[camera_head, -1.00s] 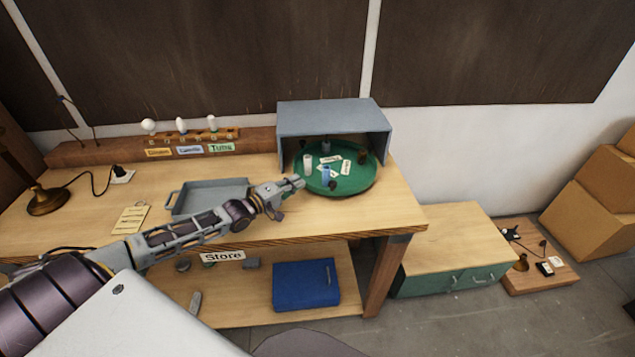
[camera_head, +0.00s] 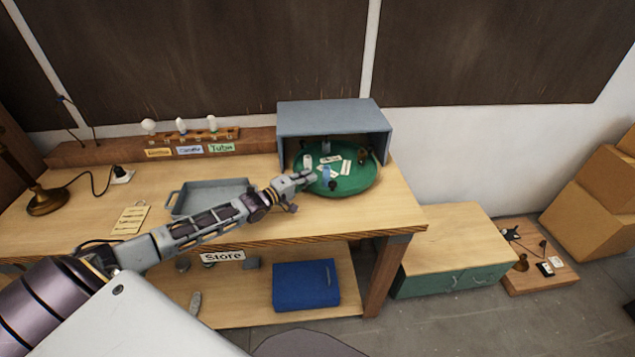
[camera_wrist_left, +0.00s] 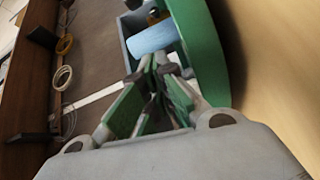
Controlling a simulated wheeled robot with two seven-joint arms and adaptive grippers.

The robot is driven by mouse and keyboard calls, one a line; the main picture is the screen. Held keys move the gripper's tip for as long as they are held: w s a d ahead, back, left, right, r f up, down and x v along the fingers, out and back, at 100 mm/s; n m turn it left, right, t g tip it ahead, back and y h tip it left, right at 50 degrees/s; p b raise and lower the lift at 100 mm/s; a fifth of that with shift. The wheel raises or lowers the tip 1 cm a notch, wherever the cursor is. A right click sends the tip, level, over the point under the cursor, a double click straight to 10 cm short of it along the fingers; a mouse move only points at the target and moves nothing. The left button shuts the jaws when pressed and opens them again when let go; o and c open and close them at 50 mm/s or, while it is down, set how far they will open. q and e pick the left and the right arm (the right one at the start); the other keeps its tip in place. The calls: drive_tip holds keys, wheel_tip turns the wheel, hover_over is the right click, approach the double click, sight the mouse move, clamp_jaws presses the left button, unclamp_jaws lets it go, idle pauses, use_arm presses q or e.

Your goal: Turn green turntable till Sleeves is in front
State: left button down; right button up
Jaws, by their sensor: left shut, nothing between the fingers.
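The round green turntable (camera_head: 355,187) stands on the workbench, its back part under a grey hood (camera_head: 330,122). Small white label cards (camera_head: 346,167) lie on it, too small to read, so I cannot tell which one is Sleeves. A blue cylinder (camera_head: 326,175) stands near the front left, a white one (camera_head: 307,161) at the left, and dark items at the back and front. My left gripper (camera_head: 313,176) is shut and empty at the turntable's left front edge. In the left wrist view, its fingertips (camera_wrist_left: 160,68) are close to the blue cylinder (camera_wrist_left: 153,40) and green rim (camera_wrist_left: 207,65); contact is unclear.
A grey tray (camera_head: 211,196) lies left of the turntable, beside my left arm. A bulb rack (camera_head: 190,137) stands behind it. The hood's walls limit room behind the turntable. The bench front right of the turntable is clear.

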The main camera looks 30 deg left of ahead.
use_arm(q)
drive_tip(key=shift+s+d+f+p, duration=0.15)
drive_tip(key=shift+d+p, duration=0.25)
drive_tip(key=shift+d, duration=0.65)
drive_tip(key=shift+w+d+f+p, duration=0.1)
drive_tip(key=shift+d+p, duration=0.25)
drive_tip(key=shift+d, duration=0.65)
drive_tip(key=shift+d, duration=0.2)
